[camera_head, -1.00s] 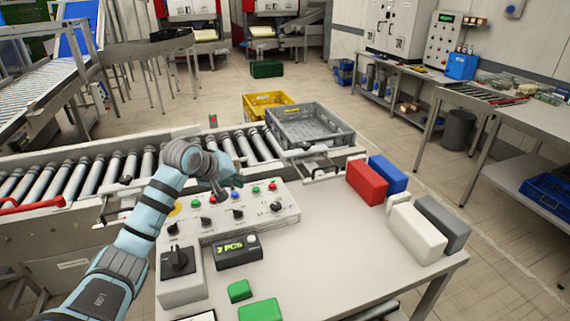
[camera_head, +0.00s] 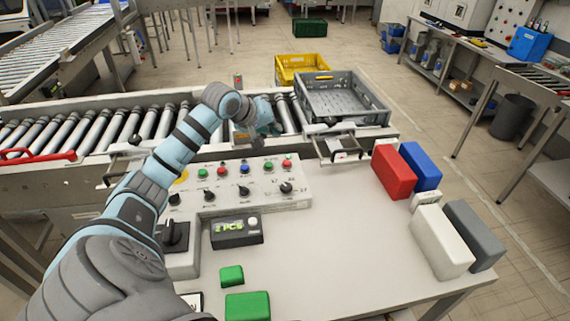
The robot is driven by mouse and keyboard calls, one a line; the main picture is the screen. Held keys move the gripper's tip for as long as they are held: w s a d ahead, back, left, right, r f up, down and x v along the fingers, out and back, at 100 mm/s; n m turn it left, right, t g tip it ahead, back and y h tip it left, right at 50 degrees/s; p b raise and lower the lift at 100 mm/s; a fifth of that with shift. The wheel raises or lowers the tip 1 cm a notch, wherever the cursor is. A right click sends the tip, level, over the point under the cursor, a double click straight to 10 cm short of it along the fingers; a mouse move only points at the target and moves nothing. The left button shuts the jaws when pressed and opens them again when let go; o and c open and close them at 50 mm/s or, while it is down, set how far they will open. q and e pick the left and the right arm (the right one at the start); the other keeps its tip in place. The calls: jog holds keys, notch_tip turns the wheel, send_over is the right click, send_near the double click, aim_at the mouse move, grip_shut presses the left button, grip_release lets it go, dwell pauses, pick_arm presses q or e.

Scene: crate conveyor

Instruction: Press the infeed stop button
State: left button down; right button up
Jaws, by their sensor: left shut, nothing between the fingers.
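The control panel (camera_head: 255,205) is a pale box on the table with a row of small coloured buttons along its back and black knobs in front. A red button (camera_head: 287,163) is at the right end of the row and another red button (camera_head: 221,171) is towards the left. A blue button (camera_head: 244,169) is between them. The labels are too small to read, so I cannot tell which is the infeed stop. My right gripper is out of view.
The roller conveyor (camera_head: 112,128) runs behind the panel and carries a grey crate (camera_head: 345,100). A display box (camera_head: 236,232) and a rotary switch (camera_head: 175,236) stand in front. Red, blue, white and grey blocks stand at the right. The table's middle is clear.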

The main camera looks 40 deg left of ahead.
pick_arm(q)
notch_tip(320, 180, down, 3)
jog(key=w+b, duration=0.1)
jog(key=w, duration=0.1)
jog(key=b, duration=0.3)
send_over(284, 161)
jog(key=w, duration=0.2)
jog(key=shift+g, duration=0.3)
jog(key=f, duration=0.6)
jog(key=shift+d, duration=0.2)
jog(key=shift+s+f+b, duration=0.35)
jog(key=shift+b, duration=0.15)
jog(key=shift+s+a+b, duration=0.2)
jog(key=shift+s, duration=0.35)
jog(key=shift+s+a+b, duration=0.15)
jog(key=shift+s, duration=0.4)
jog(key=shift+w+d+f, duration=0.1)
jog(key=shift+w, duration=0.4)
jog(key=shift+w+d, duration=0.1)
jog(key=shift+w, duration=0.05)
jog(key=shift+s, duration=0.3)
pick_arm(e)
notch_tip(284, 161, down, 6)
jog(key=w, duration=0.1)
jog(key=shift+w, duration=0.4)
pick_arm(q)
jog(key=shift+w, duration=0.15)
